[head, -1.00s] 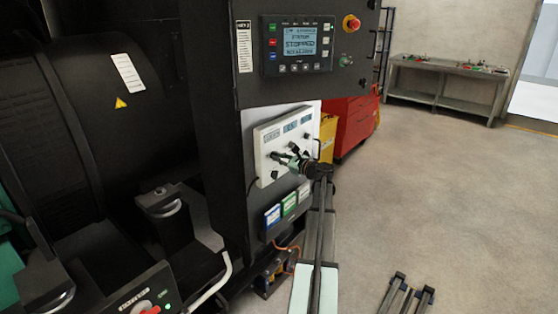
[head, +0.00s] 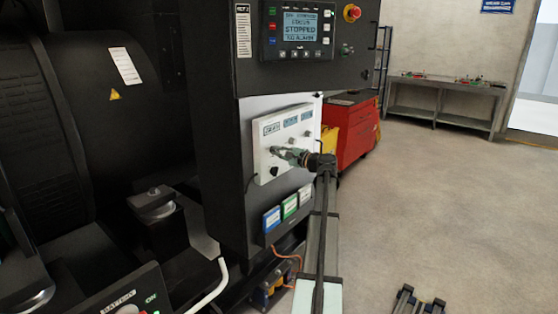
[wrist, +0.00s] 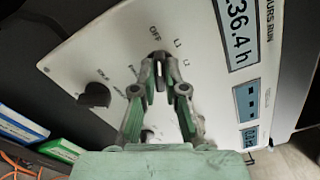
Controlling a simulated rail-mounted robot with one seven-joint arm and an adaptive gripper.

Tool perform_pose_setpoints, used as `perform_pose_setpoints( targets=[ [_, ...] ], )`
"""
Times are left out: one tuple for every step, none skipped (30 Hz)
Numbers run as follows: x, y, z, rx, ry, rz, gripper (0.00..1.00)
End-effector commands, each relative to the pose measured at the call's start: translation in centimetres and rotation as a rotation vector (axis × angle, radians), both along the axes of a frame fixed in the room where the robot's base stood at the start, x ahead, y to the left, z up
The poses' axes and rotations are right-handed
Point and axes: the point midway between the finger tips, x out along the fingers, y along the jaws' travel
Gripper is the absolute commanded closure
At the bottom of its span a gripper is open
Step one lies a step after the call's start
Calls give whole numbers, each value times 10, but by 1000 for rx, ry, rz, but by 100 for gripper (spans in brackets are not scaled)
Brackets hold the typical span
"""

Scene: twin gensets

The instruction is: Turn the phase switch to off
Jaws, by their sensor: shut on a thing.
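My gripper (wrist: 160,68) is shut on a small dark knob, the phase switch (wrist: 158,56), on the white meter panel (wrist: 200,75). The fingertips cover most of the knob, so I cannot tell its exact setting. A printed OFF label sits just beyond the fingertips, with other marks around the dial. In the head view my gripper (head: 276,152) reaches in from the right to the left part of the same panel (head: 262,165); the switch is hidden there by the fingers.
A second black knob (wrist: 95,95) is on the panel, left of my gripper in the wrist view. Panel displays (head: 291,122) are above. The controller screen (head: 301,27) reads STOPPED. Colored boxes (head: 289,207) hang below.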

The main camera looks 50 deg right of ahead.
Motion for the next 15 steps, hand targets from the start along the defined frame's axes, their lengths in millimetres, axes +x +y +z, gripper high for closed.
perform_pose_setpoints(
  targets=[
    [3, -1, 0, -16, -5, 0, 100],
    [3, -1, 1, -25, -5, 0, 100],
    [3, -1, 1, -34, -4, -1, 100],
    [3, -1, 2, -40, -4, -1, 100],
    [3, -1, 2, -44, -4, -1, 100],
    [3, -1, 2, -50, -4, -1, 100],
    [3, -1, 3, -53, -4, -1, 100],
    [3, -1, 3, -55, -4, -1, 100],
    [3, -1, 3, -58, -4, -1, 100],
    [3, -1, 3, -59, -4, -1, 100],
    [3, -1, 3, -59, -4, -1, 100],
    [3, -1, 3, -60, -4, -1, 100],
    [3, -1, 4, -60, -4, -1, 100],
    [3, -1, 4, -60, -4, -1, 100],
    [3, -1, 4, -60, -4, -1, 100]
  ],
)
